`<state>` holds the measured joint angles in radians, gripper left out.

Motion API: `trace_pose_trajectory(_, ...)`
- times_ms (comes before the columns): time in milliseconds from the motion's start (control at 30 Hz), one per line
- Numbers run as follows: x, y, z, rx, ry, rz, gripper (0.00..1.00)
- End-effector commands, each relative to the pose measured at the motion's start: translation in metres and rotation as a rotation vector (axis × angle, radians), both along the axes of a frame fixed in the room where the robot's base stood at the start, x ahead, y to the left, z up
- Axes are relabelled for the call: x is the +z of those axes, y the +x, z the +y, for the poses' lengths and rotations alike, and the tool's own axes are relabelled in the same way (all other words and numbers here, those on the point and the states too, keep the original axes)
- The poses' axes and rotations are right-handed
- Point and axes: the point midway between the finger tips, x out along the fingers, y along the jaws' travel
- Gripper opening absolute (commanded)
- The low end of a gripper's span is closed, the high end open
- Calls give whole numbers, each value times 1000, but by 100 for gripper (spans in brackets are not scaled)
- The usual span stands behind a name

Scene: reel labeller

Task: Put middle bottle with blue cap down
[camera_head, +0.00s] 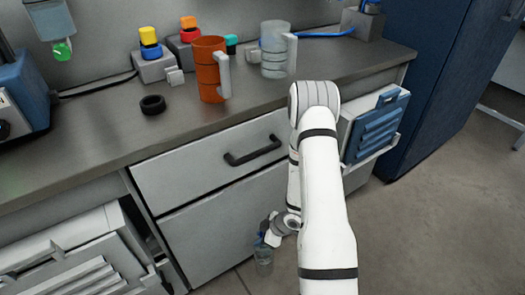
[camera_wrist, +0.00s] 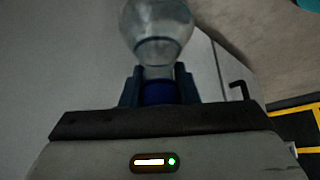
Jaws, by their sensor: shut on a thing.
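The clear bottle (camera_head: 263,258) hangs low in front of the cabinet's lower front, under my arm. In the wrist view the clear bottle body (camera_wrist: 157,25) extends away from my gripper (camera_wrist: 158,84), and its blue cap (camera_wrist: 158,94) sits between the two fingers. The fingers are shut around the cap and neck. In the head view my gripper (camera_head: 269,237) is small and partly hidden by my arm. The bottle looks about upright and near the floor; I cannot tell whether its base touches anything.
An orange mug (camera_head: 210,69), a clear mug (camera_head: 274,48) and a black ring (camera_head: 153,104) stand on the grey counter (camera_head: 110,130). A drawer handle (camera_head: 252,151) juts from the cabinet. A blue louvred panel (camera_head: 376,126) sticks out right of my arm. Open floor (camera_head: 430,220) lies right.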

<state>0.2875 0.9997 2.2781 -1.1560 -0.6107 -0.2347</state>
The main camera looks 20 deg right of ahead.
Motion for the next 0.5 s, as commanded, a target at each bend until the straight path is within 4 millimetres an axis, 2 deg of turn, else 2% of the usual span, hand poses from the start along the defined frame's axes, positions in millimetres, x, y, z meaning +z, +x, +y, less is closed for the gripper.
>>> trace_pose_trajectory(233,-11,-1,7,24,0,-2,0)
trace_pose_trajectory(500,-55,-1,10,32,1,-1,0)
